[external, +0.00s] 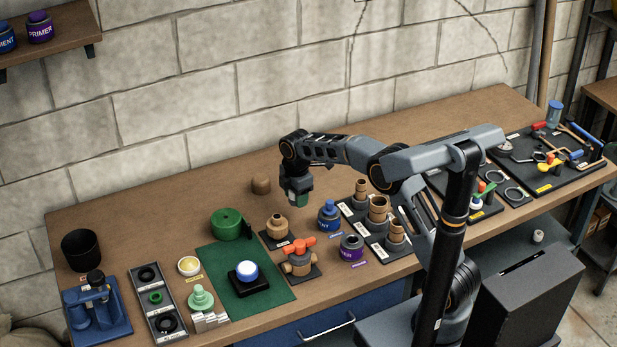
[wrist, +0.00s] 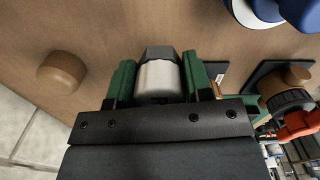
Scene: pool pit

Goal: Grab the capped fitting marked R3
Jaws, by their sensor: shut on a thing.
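My gripper (external: 299,198) hangs above the wooden table (external: 130,210), left of the blue jar. In the wrist view its green-padded fingers (wrist: 157,85) are shut on a capped fitting (wrist: 158,77), a pale round body with a dark grey faceted end. In the external view the fingers hide most of it. No R3 mark is readable on it. It looks clear of the table, but I cannot tell by how much.
A short brown cylinder (external: 261,184) stands behind, left of my gripper. The blue jar (external: 329,216), a tan fitting on a dark plate (external: 277,228) and an orange-handled valve (external: 299,254) stand nearby. A rack of tan fittings (external: 378,212) is to the right.

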